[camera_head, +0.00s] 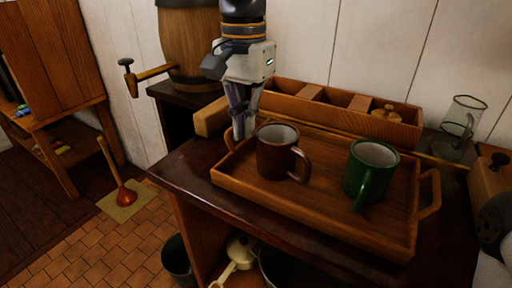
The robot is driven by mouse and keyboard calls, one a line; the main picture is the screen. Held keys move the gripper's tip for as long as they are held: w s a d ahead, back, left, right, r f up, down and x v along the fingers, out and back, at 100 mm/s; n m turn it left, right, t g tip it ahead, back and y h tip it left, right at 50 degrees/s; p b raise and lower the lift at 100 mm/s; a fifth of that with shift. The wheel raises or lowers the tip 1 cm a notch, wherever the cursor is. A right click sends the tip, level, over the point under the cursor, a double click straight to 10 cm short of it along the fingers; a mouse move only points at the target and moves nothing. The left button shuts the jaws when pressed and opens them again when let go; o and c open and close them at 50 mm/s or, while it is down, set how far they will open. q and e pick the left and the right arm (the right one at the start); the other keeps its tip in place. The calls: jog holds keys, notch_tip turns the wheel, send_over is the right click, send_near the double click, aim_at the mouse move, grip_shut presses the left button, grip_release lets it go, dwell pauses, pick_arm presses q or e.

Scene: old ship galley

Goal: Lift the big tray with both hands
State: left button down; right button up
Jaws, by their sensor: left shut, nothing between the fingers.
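The big wooden tray (320,211) lies flat on the dark counter, with a loop handle at each short end. A brown mug (275,155) and a green mug (366,176) stand upright in it. My left gripper (241,132) points down at the tray's left end, beside the left handle (229,140). Its fingers are shut with nothing between them. I cannot tell whether they touch the handle or the rim. The right handle (430,193) is free.
A wooden divided box (340,118) stands close behind the tray. A glass jug (459,128) and a wooden box with a dark knob (490,184) are at the right. A barrel (188,45) with a tap stands at the back left. The counter's front left is clear.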

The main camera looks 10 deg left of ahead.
aim_at(246, 180)
pick_arm(q)
jog(key=f, duration=0.1)
jog(key=s+f, duration=0.1)
jog(key=shift+s+f, duration=0.25)
jog(key=shift+f, duration=0.05)
notch_tip(246, 180, down, 6)
jog(key=shift+d+r, duration=0.1)
jog(key=shift+w+f, duration=0.1)
jog(key=shift+f, duration=0.4)
pick_arm(e)
jog(key=shift+s, duration=0.55)
jog(key=shift+s+f, duration=0.1)
